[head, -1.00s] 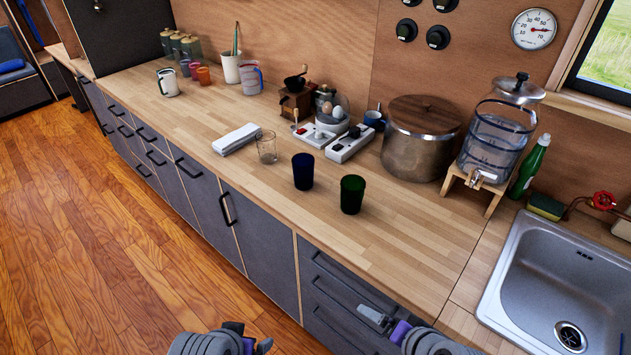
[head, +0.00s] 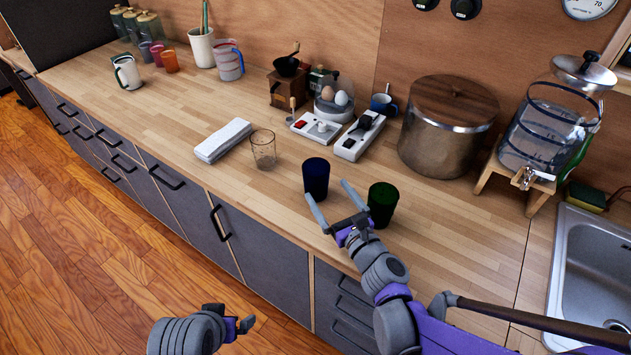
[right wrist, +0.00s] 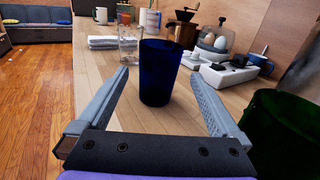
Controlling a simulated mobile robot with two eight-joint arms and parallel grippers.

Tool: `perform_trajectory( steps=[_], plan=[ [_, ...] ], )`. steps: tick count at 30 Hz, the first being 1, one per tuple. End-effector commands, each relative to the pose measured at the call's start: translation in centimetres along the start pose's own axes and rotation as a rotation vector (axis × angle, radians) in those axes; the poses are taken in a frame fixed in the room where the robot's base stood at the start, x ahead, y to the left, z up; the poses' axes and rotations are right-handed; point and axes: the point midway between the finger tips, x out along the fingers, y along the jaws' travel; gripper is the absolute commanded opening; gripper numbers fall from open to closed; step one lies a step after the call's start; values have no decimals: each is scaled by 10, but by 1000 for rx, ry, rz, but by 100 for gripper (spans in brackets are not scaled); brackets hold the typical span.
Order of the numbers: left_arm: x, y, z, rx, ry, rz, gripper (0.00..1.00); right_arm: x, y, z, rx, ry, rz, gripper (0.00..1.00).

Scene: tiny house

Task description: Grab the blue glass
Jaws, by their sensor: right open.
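The dark blue glass (head: 316,177) stands upright on the wooden counter, between a clear glass and a dark green glass (head: 382,204). My right gripper (head: 331,204) is open just in front of the blue glass, with its fingers pointing toward it. In the right wrist view the blue glass (right wrist: 159,72) stands ahead, centred between the spread fingers, and nothing is gripped. The green glass (right wrist: 285,135) is close on the right of that gripper. My left gripper (head: 240,327) is low at the bottom, over the floor in front of the drawers and away from the glasses; its jaw gap is unclear.
Behind are power strips (head: 358,137), an egg cooker (head: 334,104) and a large pot (head: 447,128).

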Motion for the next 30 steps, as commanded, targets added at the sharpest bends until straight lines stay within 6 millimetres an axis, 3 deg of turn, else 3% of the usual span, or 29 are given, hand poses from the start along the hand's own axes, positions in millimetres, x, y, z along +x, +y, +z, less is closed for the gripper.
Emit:
perform_trajectory(
  steps=[18,26,30],
  plan=[
    [-6,0,-5,0,3,0,100,70,0,-6,-4,2,1,100],
    [-6,0,-5,0,3,0,100,72,0,-6,-4,3,0,100],
    [-6,0,-5,0,3,0,100,72,0,-6,-4,3,0,77]
  ],
)
